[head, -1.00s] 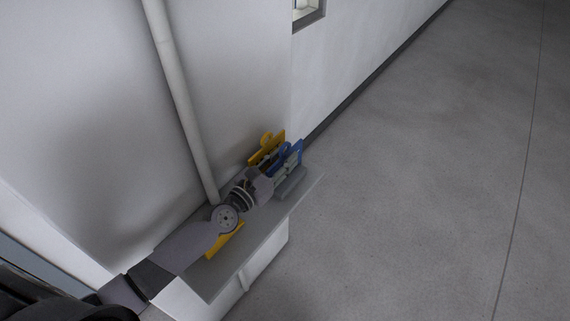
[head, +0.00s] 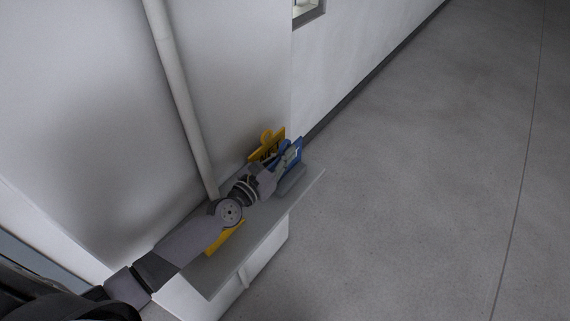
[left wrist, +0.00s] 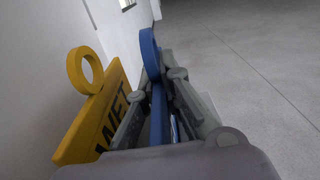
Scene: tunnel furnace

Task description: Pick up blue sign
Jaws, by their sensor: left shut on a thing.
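The blue sign (head: 296,152) stands at the far end of the grey shelf, with my left gripper (head: 284,162) at it. In the left wrist view, the blue sign (left wrist: 157,112) with its ring on top is between the fingers of my left gripper (left wrist: 158,105), which is shut on it. Part of the sign is hidden by the fingers. I cannot tell whether it still touches the shelf. My right gripper is not in view.
A yellow sign (head: 266,146) with a ring and dark letters stands beside the blue one, near the wall; it also shows in the left wrist view (left wrist: 84,128). Another yellow thing (head: 223,238) lies on the grey shelf (head: 215,277). A pipe (head: 178,90) runs up the wall. Floor at right is clear.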

